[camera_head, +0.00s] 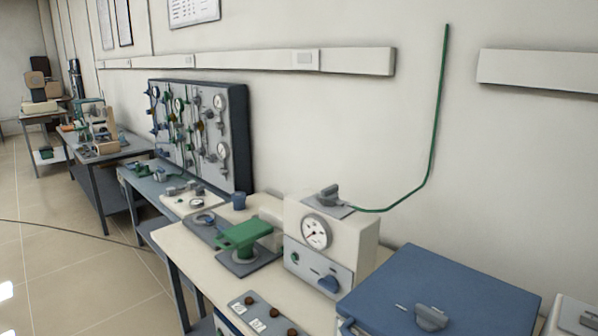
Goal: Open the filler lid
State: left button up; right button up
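A large blue lid (445,285) with a grey handle (431,317) fills the lower right and lies flat; its front is cut off by the picture edge. A small grey plate with a raised grey grip (329,195) lies flat on the box top. I cannot tell which of these is the filler lid. Neither of my grippers shows.
A green hose (437,120) runs from the cream box top up the wall. A green-topped device (243,233) stands on the bench (190,258) to its left. A dark gauge board (240,130) stands behind. Open tiled floor (60,240) lies left.

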aim_at(243, 234)
jog(key=j+z, duration=0.1)
jog(key=z, duration=0.35)
jog(key=j+z, duration=0.3)
jog(key=i+j+z, duration=0.1)
jog(key=j+z, duration=0.2)
jog(key=j, duration=0.15)
jog(key=j+z, duration=0.15)
jog(key=j, duration=0.5)
jog(key=k+j+z, duration=0.15)
jog(key=j, duration=0.5)
jog(key=j+z, duration=0.1)
jog(key=j, duration=0.55)
jog(key=k+j, duration=0.1)
jog(key=j, duration=0.75)
jog(key=k+j, duration=0.15)
jog(key=j, duration=0.75)
jog(key=k+z, duration=0.05)
